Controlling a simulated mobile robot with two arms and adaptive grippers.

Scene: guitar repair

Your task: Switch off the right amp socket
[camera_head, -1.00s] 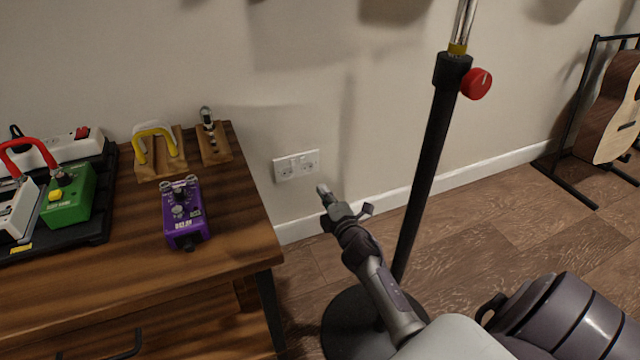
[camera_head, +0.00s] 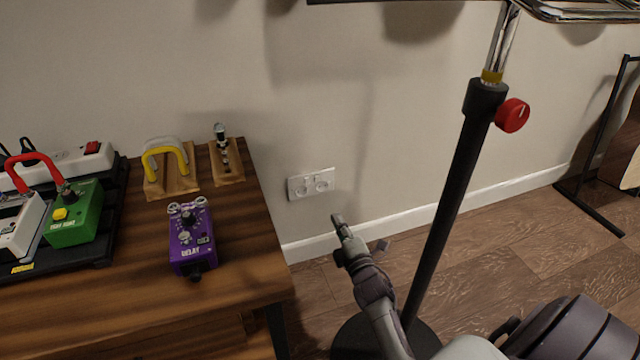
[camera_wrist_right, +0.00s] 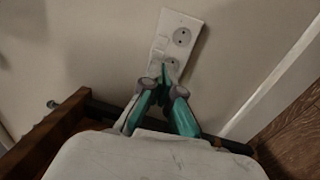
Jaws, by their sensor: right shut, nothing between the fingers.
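The white double wall socket (camera_head: 312,184) is on the wall just right of the wooden table. It also shows in the right wrist view (camera_wrist_right: 178,40), with a round outlet near its top and another partly behind the fingers. Small switches sit between the outlets; their positions are too small to tell. My right gripper (camera_head: 338,219) is shut and empty, below and right of the socket in the head view. In the right wrist view its teal fingertips (camera_wrist_right: 165,78) overlap the socket's lower end; I cannot tell whether they touch. My left gripper is not in view.
A black stand pole (camera_head: 452,190) with a red knob (camera_head: 512,115) rises right of my right arm. The wooden table (camera_head: 130,285) holds a purple pedal (camera_head: 191,240), a green pedal (camera_head: 75,215) and cable holders. Wall right of the socket is clear.

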